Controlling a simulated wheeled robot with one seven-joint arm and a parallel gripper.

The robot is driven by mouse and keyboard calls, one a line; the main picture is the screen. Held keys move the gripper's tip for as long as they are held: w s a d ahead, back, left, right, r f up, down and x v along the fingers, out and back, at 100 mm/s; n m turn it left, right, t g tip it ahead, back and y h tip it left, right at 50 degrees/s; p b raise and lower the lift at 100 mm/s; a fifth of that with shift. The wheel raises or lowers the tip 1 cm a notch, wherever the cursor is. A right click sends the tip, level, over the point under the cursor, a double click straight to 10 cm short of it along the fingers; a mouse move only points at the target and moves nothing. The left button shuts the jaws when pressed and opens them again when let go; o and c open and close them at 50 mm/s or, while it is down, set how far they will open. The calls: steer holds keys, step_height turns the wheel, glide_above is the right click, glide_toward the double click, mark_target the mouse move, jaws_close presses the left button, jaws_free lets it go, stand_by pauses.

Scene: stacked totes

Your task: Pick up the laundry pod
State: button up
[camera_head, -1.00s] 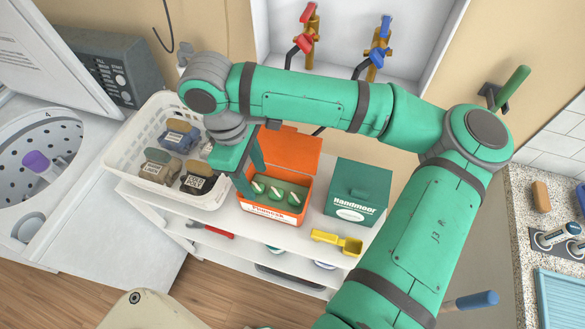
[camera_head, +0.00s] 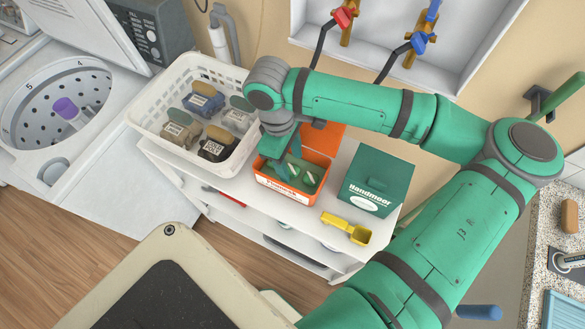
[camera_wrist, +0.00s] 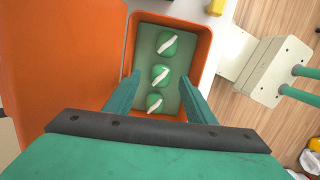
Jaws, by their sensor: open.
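Green laundry pods with white stripes lie in a row in an open orange box; the wrist view shows a far pod (camera_wrist: 168,44), a middle pod (camera_wrist: 160,75) and a near pod (camera_wrist: 154,103). The orange box (camera_head: 283,190) stands on the white shelf, its lid (camera_wrist: 60,60) folded open to the left in the wrist view. My gripper (camera_wrist: 160,80) is open and empty, its two fingers spread on either side of the row. In the head view my gripper is over the box and hides part of the pods.
A green box (camera_head: 372,192) stands right of the orange box, and a yellow scoop (camera_head: 346,228) lies at the shelf's front edge. Red and blue taps are behind.

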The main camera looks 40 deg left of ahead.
steer(key=shift+d+f, duration=0.15)
steer(key=shift+f, duration=0.9)
steer(key=shift+w, duration=0.1)
steer(key=c, duration=1.1)
steer(key=shift+s+r, duration=0.15)
steer(key=shift+s, duration=0.05)
